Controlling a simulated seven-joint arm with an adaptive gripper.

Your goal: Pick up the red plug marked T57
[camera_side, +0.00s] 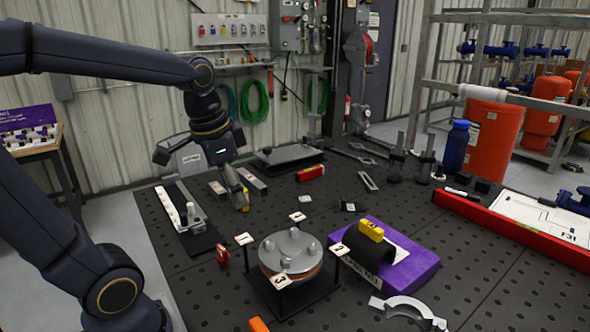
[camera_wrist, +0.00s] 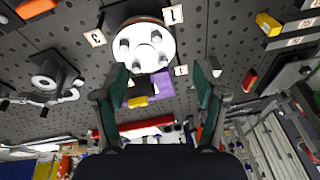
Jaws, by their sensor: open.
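A small red piece (camera_side: 222,256) stands on the dark perforated bench, left of the round flange, in the side view. A red block (camera_side: 310,173) with a pale mark lies farther back. I cannot read T57 on either, so I cannot tell which is the plug.
A bolted flange (camera_side: 290,255) with numbered tags stands mid-bench. Right of it is a purple block (camera_side: 412,265) with a black cylinder and yellow piece. A clamp ring (camera_side: 410,309) lies in front. Grey bars (camera_side: 252,180) lie behind my gripper. A red-edged tray (camera_side: 510,228) is at right.

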